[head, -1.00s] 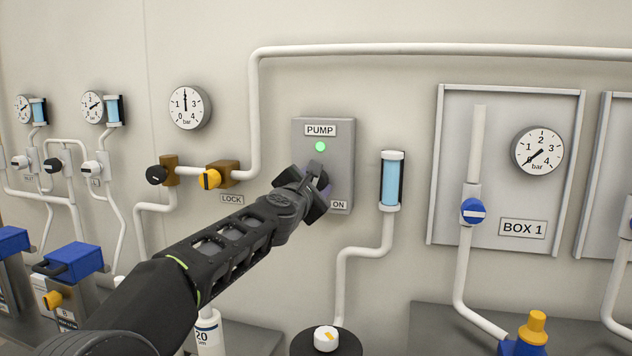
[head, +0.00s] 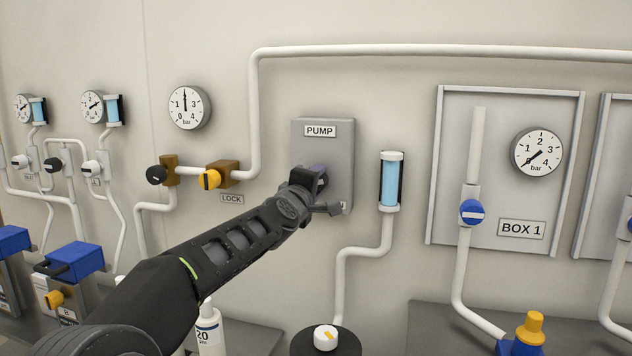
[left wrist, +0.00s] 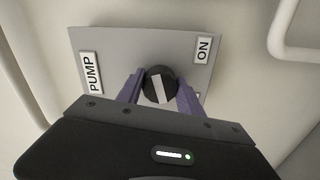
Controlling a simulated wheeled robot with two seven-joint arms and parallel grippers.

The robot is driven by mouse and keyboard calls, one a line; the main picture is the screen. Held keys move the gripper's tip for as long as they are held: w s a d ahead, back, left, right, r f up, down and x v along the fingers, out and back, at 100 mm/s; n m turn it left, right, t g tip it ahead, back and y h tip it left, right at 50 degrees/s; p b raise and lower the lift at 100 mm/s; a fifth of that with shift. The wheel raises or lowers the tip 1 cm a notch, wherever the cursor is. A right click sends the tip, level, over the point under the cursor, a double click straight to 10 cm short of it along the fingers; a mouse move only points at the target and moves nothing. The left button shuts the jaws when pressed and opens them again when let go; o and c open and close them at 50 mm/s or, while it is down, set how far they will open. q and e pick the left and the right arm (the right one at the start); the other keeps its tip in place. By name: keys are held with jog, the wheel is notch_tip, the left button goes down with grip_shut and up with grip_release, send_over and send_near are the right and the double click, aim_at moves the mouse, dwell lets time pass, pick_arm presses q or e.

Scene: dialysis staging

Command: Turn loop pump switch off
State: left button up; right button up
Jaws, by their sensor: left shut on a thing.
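The grey pump switch box (head: 339,155) is on the wall, with a PUMP label (head: 320,131) at its top. My left gripper (head: 322,188) is at the front of the box and covers the switch and the ON label in the head view. In the left wrist view the round black switch knob (left wrist: 158,86) with a white bar sits between the purple fingers of my left gripper (left wrist: 159,92), which is shut on it. The ON label (left wrist: 203,49) and the PUMP label (left wrist: 91,72) also show there. No green light shows on the box. My right gripper is out of view.
A white pipe (head: 430,49) runs above the box. A yellow LOCK valve (head: 210,179) is left of it, and a blue-filled sight tube (head: 389,180) is close on its right. The BOX 1 panel (head: 465,100) is further right.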

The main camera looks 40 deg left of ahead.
pick_arm(q)
jog(key=shift+f+m, duration=0.1)
jog(key=shift+m, duration=1.6)
jog(key=o, duration=1.4)
jog(key=shift+s, duration=0.15)
jog(key=v, duration=0.7)
jog(key=shift+s+d, duration=0.15)
jog(key=shift+s, duration=0.1)
